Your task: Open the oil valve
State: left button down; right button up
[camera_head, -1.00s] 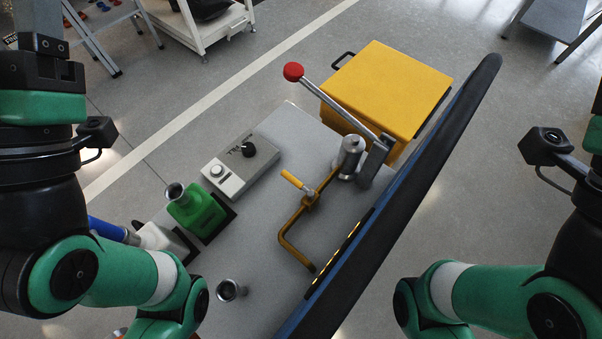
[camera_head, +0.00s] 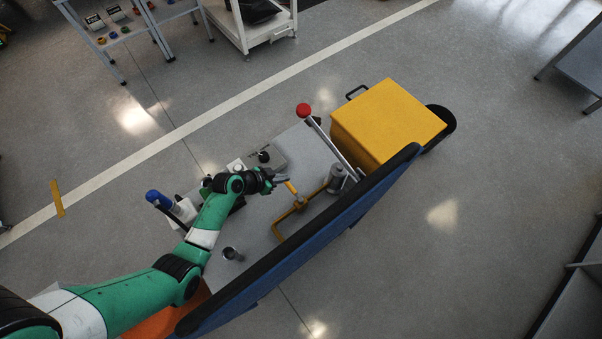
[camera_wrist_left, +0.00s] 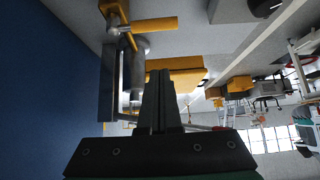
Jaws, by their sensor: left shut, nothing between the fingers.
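The oil valve is a small yellow lever (camera_head: 291,188) on a bent yellow pipe (camera_head: 279,228) over the grey cart top. The lever points up-left, across the pipe. My left gripper (camera_head: 286,178) is shut and empty, close to the lever's free end; I cannot tell whether they touch. My right gripper is not in view.
A grey lever with a red knob (camera_head: 304,110) rises beside a metal cylinder (camera_head: 337,176). A yellow box (camera_head: 388,122) stands behind. A control box (camera_head: 268,156) and a metal cup (camera_head: 231,254) are on the cart. A blue, black-edged panel (camera_head: 300,245) borders its right side.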

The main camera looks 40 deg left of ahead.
aim_at(290, 184)
pick_arm(q)
jog(key=shift+a, duration=0.1)
jog(key=shift+w, duration=0.1)
jog(key=w+f+b, duration=0.1)
jog(key=f+b, duration=0.1)
jog(key=b, duration=0.1)
jog(key=f+b, duration=0.3)
jog(key=w+f+b, duration=0.1)
jog(key=f+b, duration=0.2)
jog(key=shift+w+d, duration=0.2)
jog(key=shift+w, duration=0.2)
jog(key=shift+r, duration=0.1)
